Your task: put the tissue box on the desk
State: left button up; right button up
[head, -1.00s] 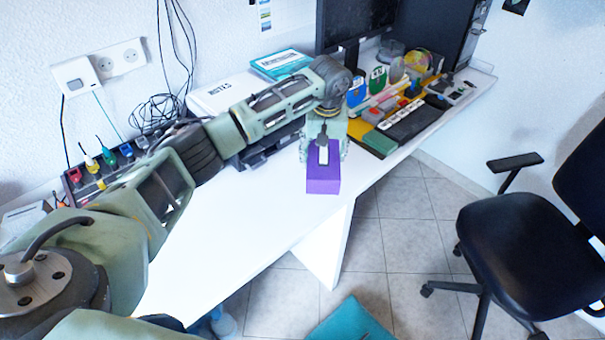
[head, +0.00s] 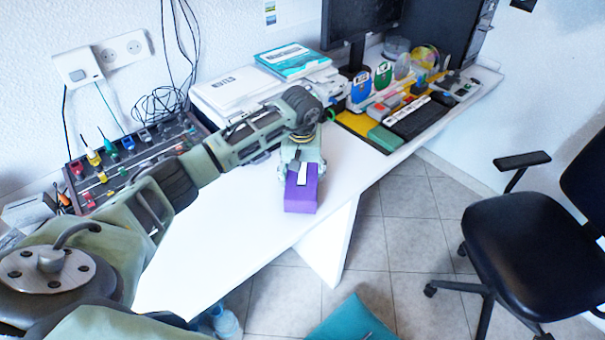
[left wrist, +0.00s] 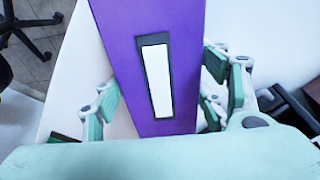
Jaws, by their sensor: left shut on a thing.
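The tissue box is purple with a dark-framed white slot on top. In the head view the tissue box (head: 301,201) is at the front edge of the white desk (head: 240,227); I cannot tell whether it touches the surface. My left gripper (head: 302,170) reaches it from the back and is shut on it. In the left wrist view the tissue box (left wrist: 140,25) fills the middle, with the fingers of my left gripper (left wrist: 158,95) on both sides of it. The underside of the box is hidden. My right gripper is not in view.
A grey rack of coloured items (head: 130,158) stands at the back left. Books (head: 292,60) lie behind my arm, and a monitor (head: 357,22) and a yellow tray (head: 352,121) are to the right. The front middle of the desk is clear. A black chair (head: 525,228) stands right.

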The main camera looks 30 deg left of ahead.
aim_at(302, 176)
pick_arm(q)
jog(key=shift+f, duration=0.1)
jog(key=o, duration=1.3)
jog(key=shift+c, duration=0.2)
notch_tip(302, 176, up, 12)
jog(key=s+p, duration=0.1)
jog(key=p, duration=0.6)
jog(key=shift+s+d+p, duration=0.35)
jog(key=shift+d+p, duration=0.05)
